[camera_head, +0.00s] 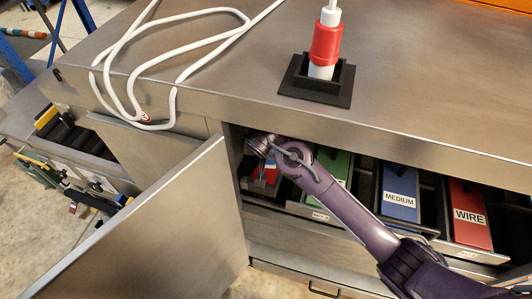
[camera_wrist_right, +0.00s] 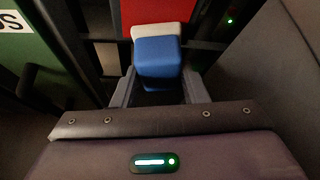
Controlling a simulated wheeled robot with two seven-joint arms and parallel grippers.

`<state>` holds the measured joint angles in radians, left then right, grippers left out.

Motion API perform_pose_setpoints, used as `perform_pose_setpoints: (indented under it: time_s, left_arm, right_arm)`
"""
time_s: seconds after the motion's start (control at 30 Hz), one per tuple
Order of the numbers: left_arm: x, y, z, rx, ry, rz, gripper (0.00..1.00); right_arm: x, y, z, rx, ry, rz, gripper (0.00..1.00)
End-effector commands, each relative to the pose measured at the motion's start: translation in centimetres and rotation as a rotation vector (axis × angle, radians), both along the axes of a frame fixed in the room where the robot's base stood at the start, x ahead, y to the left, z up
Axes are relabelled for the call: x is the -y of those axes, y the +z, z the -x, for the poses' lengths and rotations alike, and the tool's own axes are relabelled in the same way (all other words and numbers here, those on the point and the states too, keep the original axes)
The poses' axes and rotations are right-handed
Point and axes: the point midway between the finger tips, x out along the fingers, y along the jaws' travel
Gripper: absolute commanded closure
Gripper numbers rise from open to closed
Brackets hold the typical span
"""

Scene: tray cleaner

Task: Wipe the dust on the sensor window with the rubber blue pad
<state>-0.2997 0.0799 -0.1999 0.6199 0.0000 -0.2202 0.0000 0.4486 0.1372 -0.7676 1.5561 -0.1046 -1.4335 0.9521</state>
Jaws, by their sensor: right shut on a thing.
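The blue pad (camera_wrist_right: 158,55) has a white layer along its far edge. It sits between the two fingers of my right gripper (camera_wrist_right: 160,92), which is shut on it. In the head view my right arm comes in from the lower right, and the right gripper (camera_head: 262,165) is inside the open cabinet, at its left end, largely hidden by the wrist. A red surface (camera_wrist_right: 157,12) lies just beyond the pad; I cannot tell whether they touch. I cannot make out the sensor window or dust in either view. My left gripper is not in view.
Trays in the cabinet hold a green block (camera_head: 333,166), a blue block marked MEDIUM (camera_head: 400,188) and a red block marked WIRE (camera_head: 470,214). An open metal door (camera_head: 160,235) stands left of my arm. A white cable (camera_head: 175,103) and a red-white tool (camera_head: 326,42) are on the counter.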

Motion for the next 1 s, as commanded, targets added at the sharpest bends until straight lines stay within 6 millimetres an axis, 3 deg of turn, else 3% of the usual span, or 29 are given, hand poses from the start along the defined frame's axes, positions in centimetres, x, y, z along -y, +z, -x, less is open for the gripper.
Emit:
perform_pose_setpoints:
  time_s: [0.17,1.0]
  left_arm:
    - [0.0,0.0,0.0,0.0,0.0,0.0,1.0]
    - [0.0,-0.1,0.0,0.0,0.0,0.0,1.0]
  right_arm:
    - [-0.1,-0.3,0.2,0.0,0.001,0.001,0.79]
    - [-1.8,-1.1,6.1,-0.012,0.004,0.01,0.79]
